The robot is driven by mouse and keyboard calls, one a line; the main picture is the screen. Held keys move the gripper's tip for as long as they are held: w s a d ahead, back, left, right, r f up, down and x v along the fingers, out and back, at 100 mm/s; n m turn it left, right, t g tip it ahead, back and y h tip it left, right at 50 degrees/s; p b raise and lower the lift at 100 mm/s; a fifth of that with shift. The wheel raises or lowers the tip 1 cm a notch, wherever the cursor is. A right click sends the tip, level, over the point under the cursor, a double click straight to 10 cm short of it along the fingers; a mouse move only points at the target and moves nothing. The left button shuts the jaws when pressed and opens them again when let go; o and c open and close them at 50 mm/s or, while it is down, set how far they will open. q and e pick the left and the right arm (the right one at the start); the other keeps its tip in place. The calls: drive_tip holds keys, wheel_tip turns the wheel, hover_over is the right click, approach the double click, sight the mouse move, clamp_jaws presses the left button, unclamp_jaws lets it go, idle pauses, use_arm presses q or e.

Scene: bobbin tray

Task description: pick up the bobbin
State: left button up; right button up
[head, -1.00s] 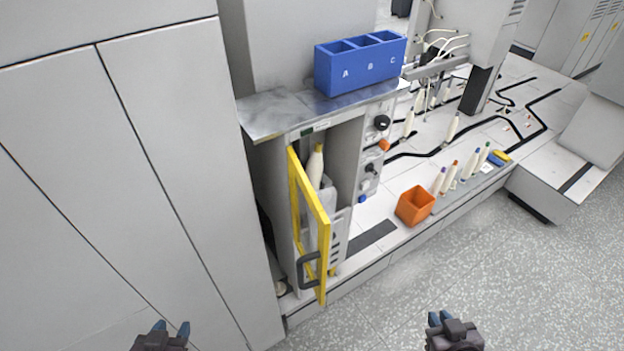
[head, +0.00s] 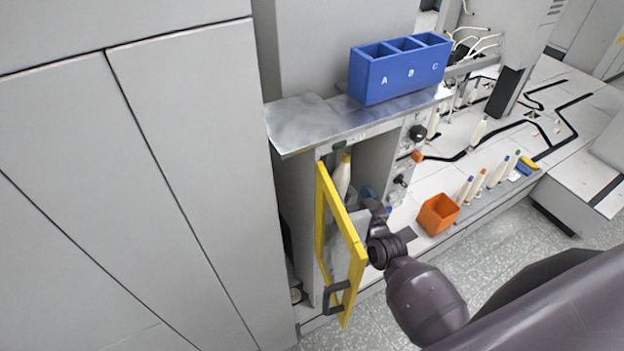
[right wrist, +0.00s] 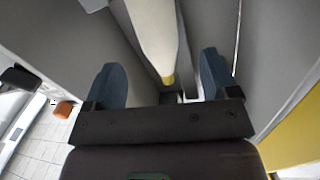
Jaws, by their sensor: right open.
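The bobbin (head: 342,180), cream with a yellow tip, stands inside the grey cabinet compartment behind the yellow-framed door, which is open. Its lower part is hidden by the door. In the right wrist view the bobbin (right wrist: 153,32) runs down from the top edge, and its yellow tip shows between the two blue fingers. My right gripper (head: 374,200) reaches into the compartment, to the right of the bobbin, and is partly hidden. In the right wrist view the right gripper (right wrist: 163,80) is open, its fingers apart on either side of the bobbin. My left gripper is out of view.
The yellow door frame (head: 352,245) stands close beside my right wrist. A blue bin marked A, B, C (head: 400,72) sits on the metal top (head: 300,118). An orange bin (head: 438,214) and several other bobbins stand to the right. Control knobs (head: 417,132) line the cabinet's right panel.

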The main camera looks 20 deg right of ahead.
sight(345, 185)
drive_tip(key=shift+d+r, duration=0.1)
drive_tip(key=shift+r, duration=0.1)
drive_tip(key=shift+w, duration=0.55)
drive_tip(key=shift+w+f, duration=0.15)
drive_tip(key=shift+w, duration=1.35)
drive_tip(key=shift+w+f, duration=0.1)
drive_tip(key=shift+w, duration=1.35)
drive_tip(key=c, duration=1)
drive_tip(key=shift+c, duration=0.2)
drive_tip(key=shift+r, duration=0.1)
